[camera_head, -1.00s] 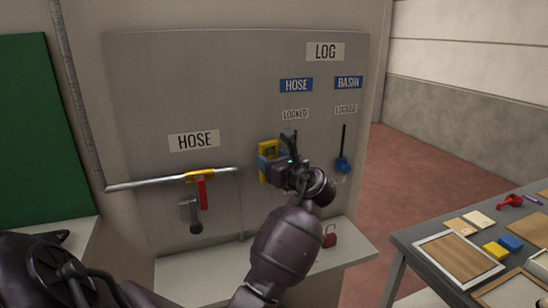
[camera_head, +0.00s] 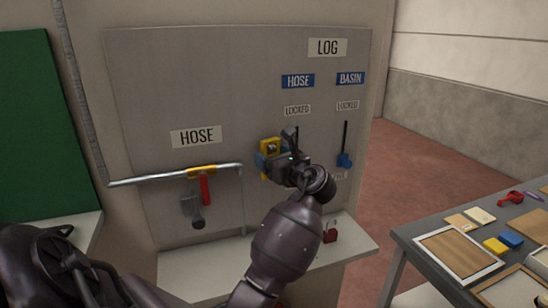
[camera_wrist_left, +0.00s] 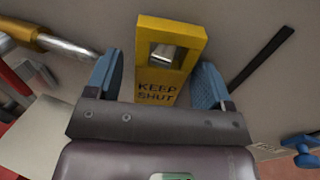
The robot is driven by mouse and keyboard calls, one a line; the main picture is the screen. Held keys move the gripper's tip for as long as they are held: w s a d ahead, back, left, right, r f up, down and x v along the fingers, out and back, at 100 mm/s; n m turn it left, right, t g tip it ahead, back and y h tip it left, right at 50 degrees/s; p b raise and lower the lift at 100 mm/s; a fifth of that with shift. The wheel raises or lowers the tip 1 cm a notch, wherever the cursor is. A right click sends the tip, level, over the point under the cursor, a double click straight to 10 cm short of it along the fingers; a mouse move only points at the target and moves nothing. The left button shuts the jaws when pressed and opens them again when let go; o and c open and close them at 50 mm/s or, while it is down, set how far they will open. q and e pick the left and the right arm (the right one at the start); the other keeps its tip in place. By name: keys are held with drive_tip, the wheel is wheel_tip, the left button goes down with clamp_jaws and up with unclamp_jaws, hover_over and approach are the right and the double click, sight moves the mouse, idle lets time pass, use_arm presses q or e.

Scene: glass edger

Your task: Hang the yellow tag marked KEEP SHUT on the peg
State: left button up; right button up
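The yellow KEEP SHUT tag (camera_wrist_left: 157,88) stands upright against the grey panel, between the blue fingers of my left gripper (camera_wrist_left: 160,85). A gap shows between the left finger and the tag; the right finger is close beside it. The fingers are spread open. A short pale metal piece, apparently the peg (camera_wrist_left: 163,54), shows in the tag's square hole. In the head view the tag (camera_head: 270,146) is partly hidden by my left gripper (camera_head: 268,162). Whether its weight rests on the peg I cannot tell. My right gripper is not in view.
Left of the tag, a pipe (camera_head: 135,181) carries a yellow fitting and red handle (camera_head: 205,190). To the right is a dark bar with a blue piece (camera_head: 344,160). A ledge (camera_head: 205,261) with a red padlock (camera_head: 330,235) lies below. A cluttered table (camera_head: 415,240) stands at right.

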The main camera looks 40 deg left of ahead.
use_arm(q)
drive_tip(key=shift+d, duration=0.15)
idle(0.4)
drive_tip(key=b+v, duration=0.1)
drive_tip(key=v, duration=0.9)
drive_tip(key=shift+d, duration=0.3)
drive_tip(key=shift+s, duration=0.1)
